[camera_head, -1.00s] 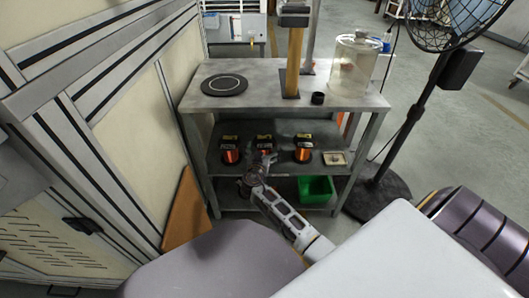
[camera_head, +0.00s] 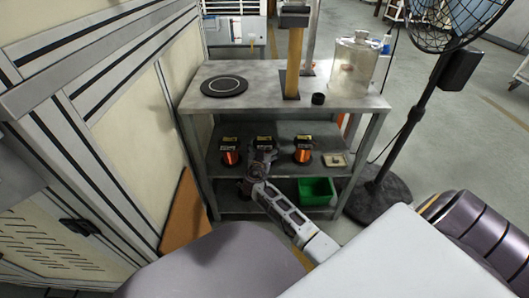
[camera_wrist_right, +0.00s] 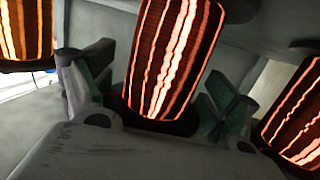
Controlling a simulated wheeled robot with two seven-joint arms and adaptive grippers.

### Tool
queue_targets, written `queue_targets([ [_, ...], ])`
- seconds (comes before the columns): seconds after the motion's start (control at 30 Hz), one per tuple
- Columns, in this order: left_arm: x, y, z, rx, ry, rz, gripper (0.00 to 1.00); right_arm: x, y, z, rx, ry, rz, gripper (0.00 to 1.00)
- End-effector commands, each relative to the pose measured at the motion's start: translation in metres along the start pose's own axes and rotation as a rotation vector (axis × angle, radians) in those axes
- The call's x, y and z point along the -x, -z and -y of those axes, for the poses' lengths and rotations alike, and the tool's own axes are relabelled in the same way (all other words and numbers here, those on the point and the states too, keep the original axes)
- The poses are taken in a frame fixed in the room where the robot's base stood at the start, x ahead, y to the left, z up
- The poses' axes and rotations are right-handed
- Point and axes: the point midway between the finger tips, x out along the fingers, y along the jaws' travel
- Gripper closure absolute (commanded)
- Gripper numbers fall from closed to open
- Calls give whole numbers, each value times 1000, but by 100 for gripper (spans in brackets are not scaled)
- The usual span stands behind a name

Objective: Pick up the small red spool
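Three spools of orange-red wire with dark ends and yellow-marked tops stand in a row on the middle shelf: a left spool (camera_head: 230,157), a middle spool (camera_head: 264,140) and a right spool (camera_head: 303,155). They look much alike in size. My right gripper (camera_head: 263,156) is in front of the middle spool and hides most of its lower part. In the right wrist view, the fingers of my right gripper (camera_wrist_right: 157,88) are open, one on each side of the middle spool (camera_wrist_right: 168,55). Gaps show beside the spool. My left gripper is not in view.
The grey tabletop (camera_head: 275,88) lies above the shelf. A small tray (camera_head: 335,160) sits right of the spools. A green bin (camera_head: 316,191) is on the lower shelf. A fan (camera_head: 425,90) stands at the right. A panelled wall (camera_head: 105,110) is close at the left.

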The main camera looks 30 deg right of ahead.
Motion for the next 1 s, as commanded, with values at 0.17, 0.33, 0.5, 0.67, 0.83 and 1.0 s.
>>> queue_targets([
  [0.17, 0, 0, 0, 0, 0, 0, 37, 0, 0, 0, 0, 0, 0, 49],
  [0.33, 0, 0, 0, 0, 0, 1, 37, 0, 0, 0, 0, 0, 0, 71],
  [0.5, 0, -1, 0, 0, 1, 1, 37, 0, 4, 1, -2, 1, -6, 80],
  [0.67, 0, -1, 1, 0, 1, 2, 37, 0, 4, 1, -2, 1, -5, 80],
  [0.83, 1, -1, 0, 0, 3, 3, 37, 0, 7, 1, -2, 1, -5, 80],
  [1.0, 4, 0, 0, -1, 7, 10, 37, 1, 15, 1, -2, 1, -6, 80],
])
